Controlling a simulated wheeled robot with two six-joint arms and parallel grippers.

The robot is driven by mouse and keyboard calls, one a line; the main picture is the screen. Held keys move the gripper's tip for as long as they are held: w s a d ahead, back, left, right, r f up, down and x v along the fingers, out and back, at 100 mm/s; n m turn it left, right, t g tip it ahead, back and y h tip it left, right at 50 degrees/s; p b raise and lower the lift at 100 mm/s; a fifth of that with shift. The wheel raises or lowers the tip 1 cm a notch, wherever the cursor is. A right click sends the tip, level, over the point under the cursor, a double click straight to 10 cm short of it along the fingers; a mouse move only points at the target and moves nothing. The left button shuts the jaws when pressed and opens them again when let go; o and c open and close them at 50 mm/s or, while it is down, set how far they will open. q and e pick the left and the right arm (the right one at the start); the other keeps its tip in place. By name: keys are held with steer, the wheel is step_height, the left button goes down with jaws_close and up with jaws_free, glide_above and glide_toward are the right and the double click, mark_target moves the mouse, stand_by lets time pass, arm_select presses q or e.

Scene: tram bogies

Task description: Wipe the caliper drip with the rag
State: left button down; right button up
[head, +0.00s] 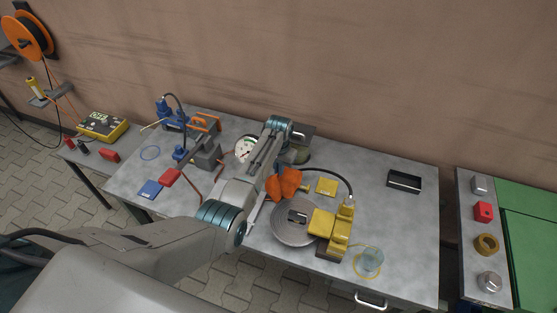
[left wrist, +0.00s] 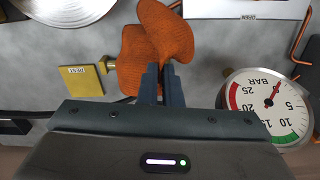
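The orange rag (head: 285,185) hangs in my left gripper (head: 277,170), above the grey bench. In the left wrist view the two dark fingers (left wrist: 162,84) are close together on the lower part of the rag (left wrist: 150,52), which spreads beyond the tips. The yellow caliper (head: 333,226) sits over the right side of the round metal disc (head: 281,233), to the right of and nearer than the rag. The rag is apart from the caliper. I cannot make out a drip on it. My right gripper is not in view.
A yellow pad marked REST (left wrist: 81,81) lies beside the rag; a pressure gauge (left wrist: 270,105) is on the other side.

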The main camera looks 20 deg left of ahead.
arm_select(q)
step_height(320, 180, down, 7)
steer(key=b, duration=0.5)
steer(key=c, duration=2)
jaws_free()
steer(key=shift+f, duration=0.25)
steer(key=shift+c, duration=0.2)
steer(key=o, duration=0.3)
steer(key=shift+r, duration=0.2)
steer(key=o, duration=1.1)
steer(key=shift+o, duration=0.2)
